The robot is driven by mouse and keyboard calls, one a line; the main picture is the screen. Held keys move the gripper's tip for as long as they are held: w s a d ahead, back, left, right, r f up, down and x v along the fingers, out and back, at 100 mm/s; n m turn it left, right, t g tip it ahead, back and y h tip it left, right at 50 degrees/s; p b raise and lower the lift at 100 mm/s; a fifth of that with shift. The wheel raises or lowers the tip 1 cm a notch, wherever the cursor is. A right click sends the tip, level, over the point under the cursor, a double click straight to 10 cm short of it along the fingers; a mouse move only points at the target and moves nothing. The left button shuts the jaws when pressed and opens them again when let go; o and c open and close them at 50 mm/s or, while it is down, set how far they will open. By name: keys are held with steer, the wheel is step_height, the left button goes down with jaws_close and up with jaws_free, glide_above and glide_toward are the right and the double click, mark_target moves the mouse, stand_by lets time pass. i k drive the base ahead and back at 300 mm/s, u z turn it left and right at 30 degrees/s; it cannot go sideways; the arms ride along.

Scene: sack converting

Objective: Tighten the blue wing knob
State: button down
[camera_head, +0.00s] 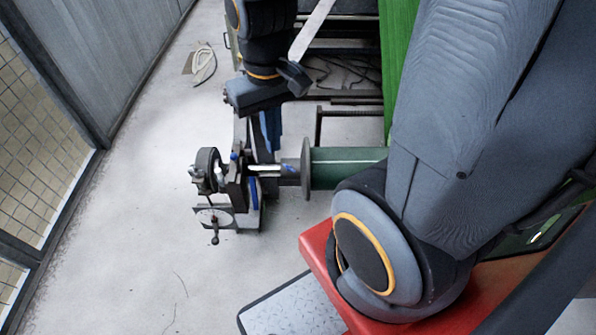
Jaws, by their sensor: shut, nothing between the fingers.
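My gripper (262,150) hangs down from the wrist at the top centre, its fingers shut and empty beside the shaft assembly. A small blue piece (234,157), which looks like the blue wing knob, shows on the dark bracket (236,190), just left of my fingers. It is too small to tell its wing angle or how far it is screwed in. I cannot tell whether my fingers touch it. A larger blue part (254,194) sits lower on the same assembly. My gripper partly hides the assembly behind it.
A black ring-shaped wheel (207,170) and a small crank (215,238) stick out at the assembly's left. A green roller (345,167) with a grey flange (306,168) lies to the right. A red surface (320,250) is in front.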

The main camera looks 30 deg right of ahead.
mark_target(289, 168)
steer(key=z, duration=2.6)
steer(key=k, duration=0.75)
steer(key=u, duration=1.6)
